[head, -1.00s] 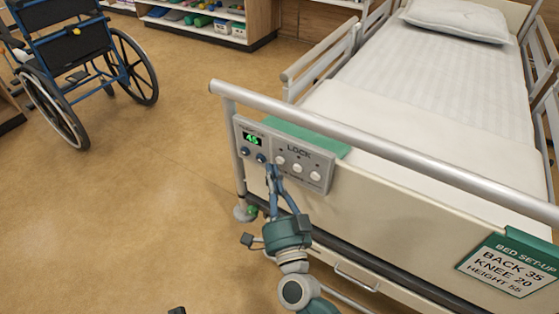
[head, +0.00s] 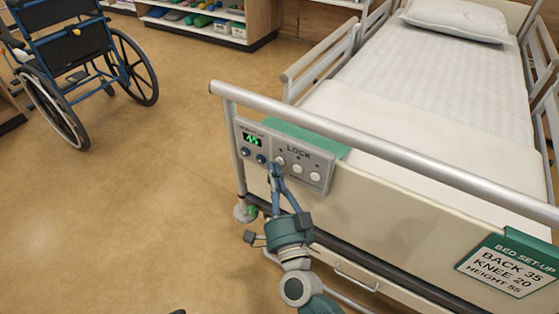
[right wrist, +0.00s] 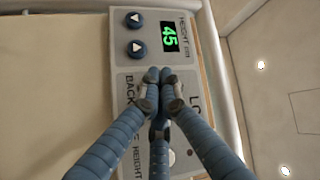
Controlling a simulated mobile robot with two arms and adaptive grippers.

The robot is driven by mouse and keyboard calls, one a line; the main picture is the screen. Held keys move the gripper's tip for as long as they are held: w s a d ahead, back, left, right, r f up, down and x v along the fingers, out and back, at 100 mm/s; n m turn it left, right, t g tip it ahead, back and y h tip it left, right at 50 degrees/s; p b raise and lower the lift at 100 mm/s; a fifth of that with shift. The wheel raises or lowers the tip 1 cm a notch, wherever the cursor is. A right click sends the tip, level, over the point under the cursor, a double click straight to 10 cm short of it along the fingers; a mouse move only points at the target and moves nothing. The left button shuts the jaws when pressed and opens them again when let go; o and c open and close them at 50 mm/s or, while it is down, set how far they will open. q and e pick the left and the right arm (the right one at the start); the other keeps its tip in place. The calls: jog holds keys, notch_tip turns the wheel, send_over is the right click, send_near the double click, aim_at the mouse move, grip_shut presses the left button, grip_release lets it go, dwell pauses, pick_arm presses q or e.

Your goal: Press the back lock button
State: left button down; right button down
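The grey control panel (head: 310,185) is on the bed's footboard, with a LOCK label above three round white buttons. The leftmost white button (head: 281,161), on the BACK side, is just beside my right fingertips in the head view. In the right wrist view the fingertips cover that spot beside the BACK label, so contact cannot be told. My right gripper (head: 274,167) has its blue fingers together and empty; the tips also meet in the right wrist view (right wrist: 160,76). Only a small dark piece, perhaps of my left gripper, shows at the head view's bottom edge.
The panel's green display (right wrist: 170,37) reads 45, beside two blue arrow buttons (right wrist: 136,49). A bed set-up card (head: 508,265) reads back 35, knee 20, height 55. A wheelchair (head: 80,65) stands left; the floor between is clear.

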pick_arm(q)
jog(key=shift+f, duration=0.15)
jog(key=shift+w+r, duration=0.2)
pick_arm(e)
jog(key=shift+w+d, duration=0.15)
jog(key=shift+w, duration=0.05)
pick_arm(q)
jog(key=shift+s+f, duration=0.15)
jog(key=shift+f, duration=0.05)
pick_arm(e)
jog(key=shift+w+d, duration=0.1)
jog(key=shift+w, duration=0.05)
dwell(0.5)
jog(key=shift+s+a, duration=0.2)
jog(key=shift+s, duration=0.1)
pick_arm(q)
jog(key=shift+f, duration=0.65)
pick_arm(e)
jog(key=shift+s+a, duration=0.25)
jog(key=shift+s, duration=0.1)
